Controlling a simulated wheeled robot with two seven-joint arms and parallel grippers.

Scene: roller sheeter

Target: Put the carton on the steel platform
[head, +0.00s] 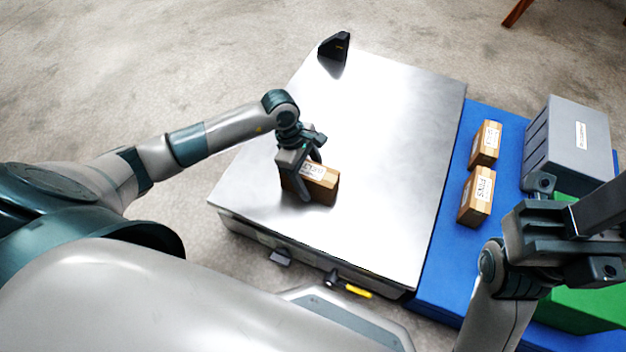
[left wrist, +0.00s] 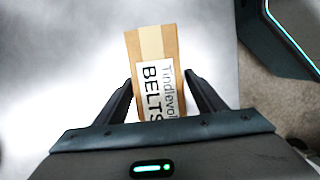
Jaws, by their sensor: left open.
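The carton (head: 321,183), a small brown box with a white label, stands on the steel platform (head: 378,130), near its front left part. In the left wrist view the carton (left wrist: 157,75) shows a label reading "BELTS". My left gripper (head: 307,184) is open, with its fingers on either side of the carton; the left wrist view shows gaps beside it. The gripper hides part of the carton in the head view. My right gripper (head: 570,235) is at the right, over the blue and green area; its fingertips are not clear.
Two similar cartons (head: 485,143) and (head: 476,196) stand on a blue surface (head: 437,285) right of the platform. A grey box (head: 567,146) is beyond them, and a green surface (head: 580,310) lies below my right arm. A black device (head: 334,50) sits at the platform's far left corner. Much of the platform is clear.

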